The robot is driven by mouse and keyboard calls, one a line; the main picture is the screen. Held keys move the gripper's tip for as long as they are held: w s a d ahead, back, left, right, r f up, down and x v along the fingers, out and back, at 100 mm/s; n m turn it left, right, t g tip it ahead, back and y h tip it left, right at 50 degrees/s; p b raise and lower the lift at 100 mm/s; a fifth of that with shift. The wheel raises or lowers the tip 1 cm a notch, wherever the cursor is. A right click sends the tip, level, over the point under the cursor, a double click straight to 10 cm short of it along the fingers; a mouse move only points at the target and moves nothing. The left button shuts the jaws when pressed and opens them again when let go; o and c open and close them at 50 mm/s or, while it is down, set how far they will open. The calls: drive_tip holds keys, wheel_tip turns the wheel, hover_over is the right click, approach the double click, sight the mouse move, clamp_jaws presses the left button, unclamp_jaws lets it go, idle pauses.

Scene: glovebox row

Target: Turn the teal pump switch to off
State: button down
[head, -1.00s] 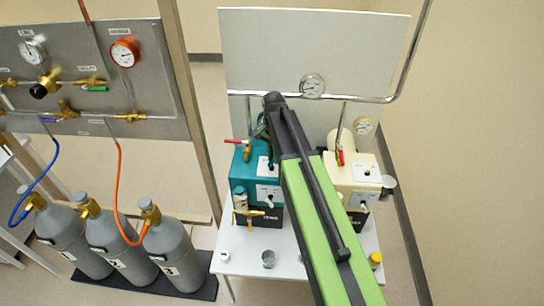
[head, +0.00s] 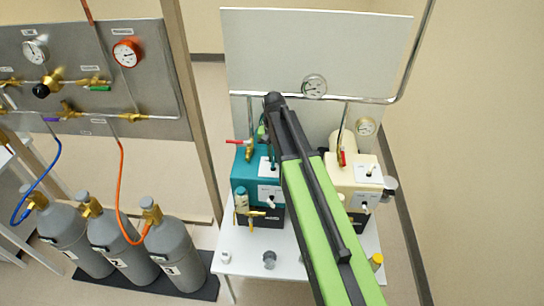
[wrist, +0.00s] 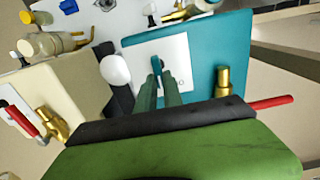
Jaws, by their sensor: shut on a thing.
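The teal pump (head: 243,172) stands on the white table, left of the cream pump; its teal top fills the upper middle of the wrist view (wrist: 212,52). On it is a white switch plate (wrist: 138,58). A small dark teal lever, the pump switch (wrist: 157,66), rises from the plate. My gripper (wrist: 164,84) is shut on this switch, with a finger on either side of it. Its fingers hide the lower part of the plate, so I cannot read the lever's setting. In the head view my arm hides most of the gripper.
The cream pump (head: 366,174) stands close by on the right. A grey panel (head: 300,50) and a pipe with gauges stand behind. Small containers (head: 269,259) stand on the table front (head: 245,262).

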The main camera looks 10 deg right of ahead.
sight(273, 159)
drive_tip(key=shift+w, duration=0.15)
drive_tip(key=c, duration=1.5)
unclamp_jaws()
drive_tip(key=shift+a, duration=0.1)
wheel_tip(273, 159, up, 17)
drive_tip(key=p, duration=1.7)
drive_tip(key=shift+r, duration=0.15)
